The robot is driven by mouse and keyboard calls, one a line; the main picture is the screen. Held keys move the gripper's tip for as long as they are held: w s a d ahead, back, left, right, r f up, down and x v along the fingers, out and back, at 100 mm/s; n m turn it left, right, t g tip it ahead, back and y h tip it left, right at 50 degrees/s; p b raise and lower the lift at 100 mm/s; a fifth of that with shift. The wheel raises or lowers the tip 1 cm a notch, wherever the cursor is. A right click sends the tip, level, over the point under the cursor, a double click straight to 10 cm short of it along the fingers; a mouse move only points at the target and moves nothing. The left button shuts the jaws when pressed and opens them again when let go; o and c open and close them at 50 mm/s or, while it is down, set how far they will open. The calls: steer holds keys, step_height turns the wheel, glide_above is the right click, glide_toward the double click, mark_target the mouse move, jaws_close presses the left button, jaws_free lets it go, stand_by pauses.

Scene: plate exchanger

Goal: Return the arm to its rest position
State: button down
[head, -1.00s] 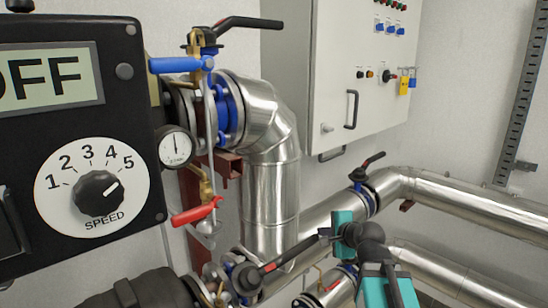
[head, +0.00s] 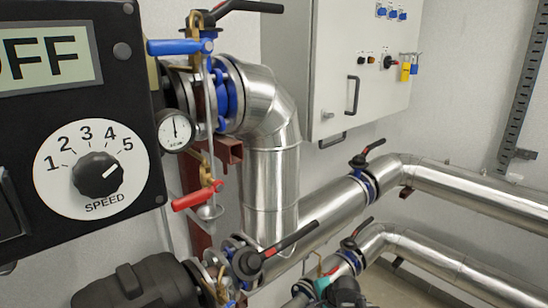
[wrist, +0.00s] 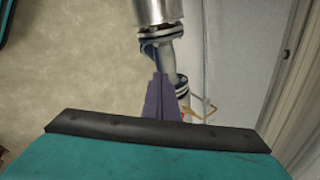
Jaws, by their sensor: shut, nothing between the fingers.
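My gripper (wrist: 160,80) shows in the wrist view as narrow purple-grey fingers closed together, with nothing between them. Behind it are the dark bar and teal body of my own wrist. In the head view only a small dark and teal part of my arm (head: 345,291) shows at the bottom edge, in front of the lower pipe; the fingers cannot be made out there. The gripper is clear of the valve handles in the head view.
A black control panel (head: 138,167) reading OFF, with a speed dial (head: 97,174), stands at left. Silver pipes (head: 465,199) run right. Valve handles include blue (head: 180,46), red (head: 197,196) and a black lever (head: 290,238). A white cabinet (head: 345,60) hangs behind.

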steer(key=s+f+n+g+h, duration=0.2)
steer(key=s+f+n+g, duration=0.55)
steer(key=s+f, duration=1.95)
steer(key=s+d+r+n+g+h, duration=0.1)
steer(key=s+d+n+g, duration=0.2)
steer(key=s+n, duration=0.3)
steer(key=s, duration=0.3)
steer(key=shift+s+d, duration=0.3)
steer(key=shift+d, duration=0.1)
steer(key=shift+r, duration=0.1)
